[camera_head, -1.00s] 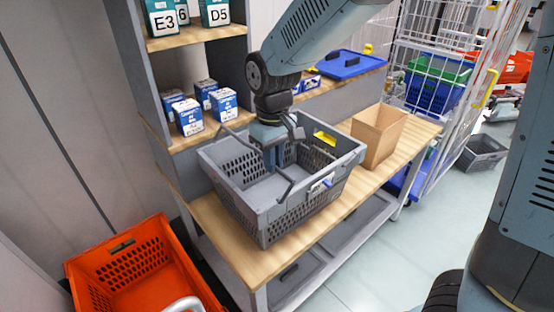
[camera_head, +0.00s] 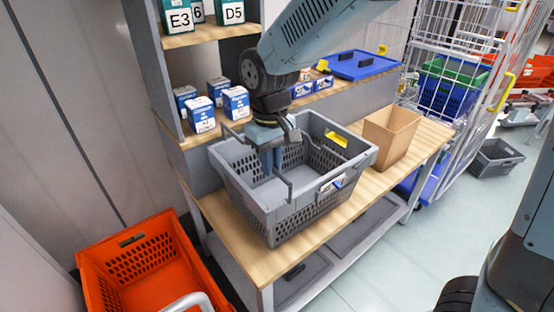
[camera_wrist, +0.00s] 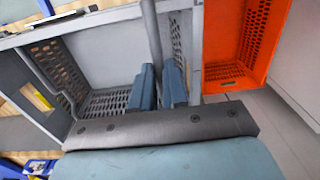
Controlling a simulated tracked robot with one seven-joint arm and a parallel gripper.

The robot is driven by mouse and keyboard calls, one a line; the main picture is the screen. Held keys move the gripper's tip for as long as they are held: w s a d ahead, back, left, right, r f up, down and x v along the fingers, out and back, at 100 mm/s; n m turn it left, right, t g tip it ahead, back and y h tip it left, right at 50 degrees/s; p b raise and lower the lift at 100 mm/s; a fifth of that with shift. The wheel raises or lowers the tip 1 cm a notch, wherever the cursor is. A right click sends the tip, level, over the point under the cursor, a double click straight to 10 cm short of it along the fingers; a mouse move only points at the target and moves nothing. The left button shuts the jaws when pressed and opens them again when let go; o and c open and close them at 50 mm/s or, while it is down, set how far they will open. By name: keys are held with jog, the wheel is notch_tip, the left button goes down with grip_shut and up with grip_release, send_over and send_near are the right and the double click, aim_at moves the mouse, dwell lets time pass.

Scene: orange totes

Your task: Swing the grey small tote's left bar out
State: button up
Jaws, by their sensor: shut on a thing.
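The grey small tote (camera_head: 295,215) stands on the wooden bench with its open top up; part of it also shows in the wrist view (camera_wrist: 95,58). My gripper (camera_head: 271,168) points down into the tote's left part. In the wrist view my fingers (camera_wrist: 159,84) are shut on a dark bar, the left bar (camera_wrist: 151,30), which passes between them. In the head view the left bar (camera_head: 287,185) shows on both sides of my gripper; its middle is hidden. Another thin bar (camera_wrist: 45,75) lies along the opposite end of the tote in the wrist view.
An orange tote (camera_head: 150,262) is low at the left, beside the bench. A brown open box (camera_head: 390,136) stands right of the grey tote. Blue-and-white cartons (camera_head: 201,114) stand on the shelf behind. A wire cage (camera_head: 440,85) stands at the right.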

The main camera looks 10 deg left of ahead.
jog(key=shift+s+a, duration=0.1)
jog(key=shift+s+a+f, duration=0.35)
jog(key=shift+s+a, duration=0.2)
jog(key=shift+s, duration=0.1)
jog(key=shift+s+f, duration=0.1)
jog(key=shift+s+a+f, duration=0.55)
jog(key=shift+a+f, duration=0.05)
jog(key=o, duration=1)
jog(key=shift+o, duration=0.2)
jog(key=shift+r, duration=0.1)
notch_tip(320, 180, up, 10)
dwell(0.9)
